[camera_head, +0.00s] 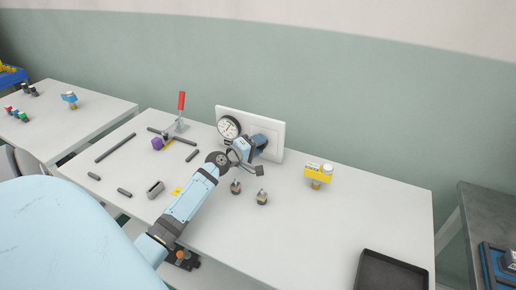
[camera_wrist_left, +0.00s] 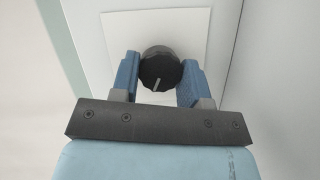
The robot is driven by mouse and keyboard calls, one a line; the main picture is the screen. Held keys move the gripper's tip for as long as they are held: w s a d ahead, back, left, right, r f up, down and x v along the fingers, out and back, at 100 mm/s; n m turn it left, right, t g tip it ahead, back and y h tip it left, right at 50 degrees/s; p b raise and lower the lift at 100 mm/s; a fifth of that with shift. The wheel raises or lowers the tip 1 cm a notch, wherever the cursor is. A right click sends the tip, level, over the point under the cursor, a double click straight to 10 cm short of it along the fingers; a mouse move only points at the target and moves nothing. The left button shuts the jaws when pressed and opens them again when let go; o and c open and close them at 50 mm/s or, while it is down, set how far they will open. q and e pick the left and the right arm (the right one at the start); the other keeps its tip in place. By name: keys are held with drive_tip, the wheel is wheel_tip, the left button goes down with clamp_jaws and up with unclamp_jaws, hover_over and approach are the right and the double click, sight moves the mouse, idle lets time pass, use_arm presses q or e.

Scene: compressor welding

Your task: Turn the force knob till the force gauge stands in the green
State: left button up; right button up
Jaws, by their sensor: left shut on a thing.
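The force gauge (camera_head: 229,127) is a round white dial with a dark rim, on a white panel (camera_head: 273,131) standing at the back of the table. The needle and coloured zones are too small to read. The force knob (camera_wrist_left: 159,70) is black and ribbed with a pale pointer line, seen between the two blue fingers in the left wrist view. My left gripper (camera_wrist_left: 160,79) is shut on the knob, a finger on each side. In the head view my left gripper (camera_head: 256,147) is at the panel, just right of the gauge, and hides the knob. My right gripper is not in view.
A red-handled toggle clamp (camera_head: 181,114) stands left of the panel, near a purple piece (camera_head: 157,143). Two small metal posts (camera_head: 262,197) stand below my left wrist. A yellow device (camera_head: 318,174) and a black tray (camera_head: 391,272) are to the right, with clear tabletop between.

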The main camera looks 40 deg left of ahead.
use_arm(q)
drive_tip(key=o, duration=0.9)
drive_tip(key=s, duration=0.9)
drive_tip(key=s+a+r+b, duration=0.1)
drive_tip(key=s, duration=0.3)
drive_tip(key=shift+s, duration=0.4)
